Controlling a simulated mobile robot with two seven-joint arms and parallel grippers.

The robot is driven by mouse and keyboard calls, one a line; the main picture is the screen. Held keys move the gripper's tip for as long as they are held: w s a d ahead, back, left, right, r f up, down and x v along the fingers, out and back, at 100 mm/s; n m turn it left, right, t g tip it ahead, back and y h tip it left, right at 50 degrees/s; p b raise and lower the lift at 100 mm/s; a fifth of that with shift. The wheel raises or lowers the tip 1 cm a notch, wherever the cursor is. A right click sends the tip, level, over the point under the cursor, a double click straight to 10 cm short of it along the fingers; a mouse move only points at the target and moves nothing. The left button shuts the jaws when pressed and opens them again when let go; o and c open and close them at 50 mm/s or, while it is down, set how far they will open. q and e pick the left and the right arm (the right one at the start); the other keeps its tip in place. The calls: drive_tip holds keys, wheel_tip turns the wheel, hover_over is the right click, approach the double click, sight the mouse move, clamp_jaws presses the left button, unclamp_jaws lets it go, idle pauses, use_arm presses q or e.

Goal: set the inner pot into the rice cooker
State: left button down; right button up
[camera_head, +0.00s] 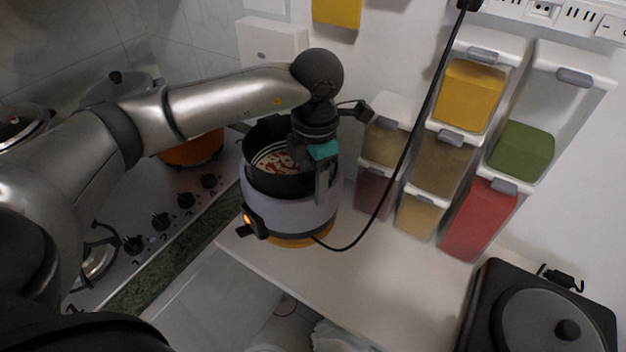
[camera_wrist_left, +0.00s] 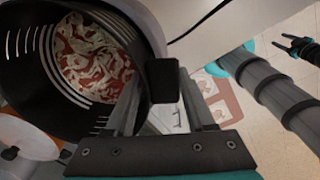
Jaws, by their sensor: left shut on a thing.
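The black inner pot (camera_head: 262,138) is at the rice cooker's mouth, its wall standing above the cooker rim. It holds red and white food (camera_wrist_left: 92,58). I cannot tell how deep it sits. The lavender-grey rice cooker (camera_head: 290,213) stands on the white counter with an orange light lit. My left gripper (camera_head: 323,185) is at the pot's right side. In the left wrist view its fingers (camera_wrist_left: 160,100) are shut on the pot's black handle (camera_wrist_left: 163,80).
A black cable (camera_head: 408,130) runs from the wall socket down to the cooker. Spice dispensers (camera_head: 442,165) stand close on the right. A stove (camera_head: 190,215) with an orange pot (camera_head: 195,148) is on the left. A black appliance (camera_head: 540,315) is at lower right. The front counter (camera_head: 360,290) is clear.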

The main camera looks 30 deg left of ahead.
sight(313, 198)
use_arm(q)
drive_tip(key=shift+f+b, duration=1.4)
drive_tip(key=shift+f, duration=0.2)
drive_tip(key=shift+c, duration=1.1)
unclamp_jaws()
drive_tip(key=shift+o, duration=0.3)
drive_tip(key=shift+s+f, duration=0.15)
drive_tip(key=shift+f, duration=0.05)
wheel_tip(313, 198, up, 16)
drive_tip(key=p, duration=0.1)
drive_tip(key=shift+d+f, duration=0.25)
drive_tip(key=shift+d, duration=0.1)
drive_tip(key=shift+s, duration=0.15)
